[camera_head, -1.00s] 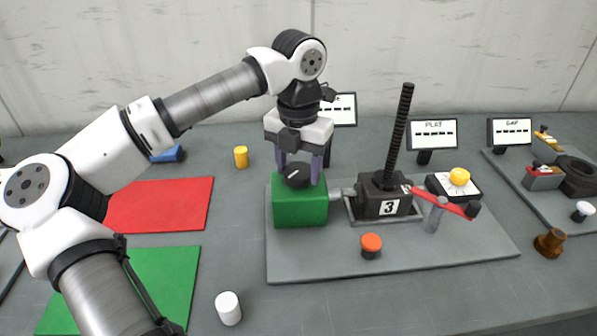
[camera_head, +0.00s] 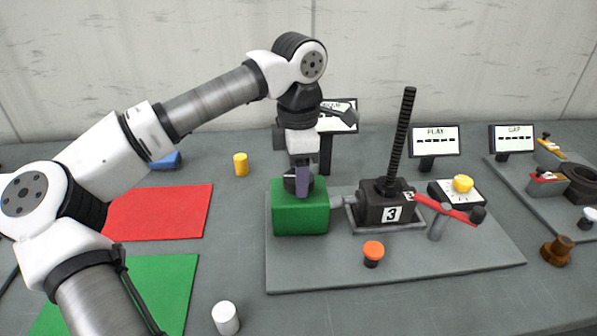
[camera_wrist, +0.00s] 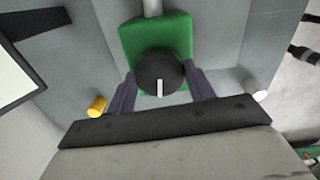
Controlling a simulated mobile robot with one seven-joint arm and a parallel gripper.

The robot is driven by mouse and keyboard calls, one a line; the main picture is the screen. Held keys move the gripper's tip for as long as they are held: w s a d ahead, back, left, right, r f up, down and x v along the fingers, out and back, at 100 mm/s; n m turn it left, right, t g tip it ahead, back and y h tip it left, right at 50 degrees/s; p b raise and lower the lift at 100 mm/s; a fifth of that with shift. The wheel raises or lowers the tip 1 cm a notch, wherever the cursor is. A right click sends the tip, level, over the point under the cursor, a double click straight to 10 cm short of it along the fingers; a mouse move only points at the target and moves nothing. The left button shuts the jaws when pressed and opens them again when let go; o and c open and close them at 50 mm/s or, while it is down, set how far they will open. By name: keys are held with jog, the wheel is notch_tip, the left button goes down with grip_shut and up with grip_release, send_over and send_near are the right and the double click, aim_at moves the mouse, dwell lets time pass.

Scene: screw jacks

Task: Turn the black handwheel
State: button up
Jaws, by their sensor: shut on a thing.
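The black handwheel (camera_head: 290,184) sits on top of the green box (camera_head: 300,212), partly hidden by my gripper in the head view. In the wrist view the handwheel (camera_wrist: 158,73) is a round black knob with a white mark pointing to the bottom of the picture. My gripper (camera_head: 300,184) points down over the box, its two purple fingers on opposite sides of the knob; it also shows in the wrist view (camera_wrist: 160,85). It is shut on the handwheel. A grey shaft joins the green box to the black jack (camera_head: 385,203) marked 3, which carries an upright, slightly tilted threaded screw (camera_head: 402,135).
A red crank arm (camera_head: 445,208) extends right of the jack. An orange-topped button (camera_head: 373,252) stands in front on the grey plate (camera_head: 450,265). A yellow button (camera_head: 463,184), a PLAY display (camera_head: 435,140) and a display behind my gripper stand nearby. Yellow (camera_head: 240,164) and white (camera_head: 226,318) cylinders stand left.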

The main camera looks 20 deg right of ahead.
jog(key=m, duration=0.5)
jog(key=shift+m, duration=2.5)
jog(key=o, duration=1)
notch_tip(320, 180, up, 14)
jog(key=shift+f, duration=0.1)
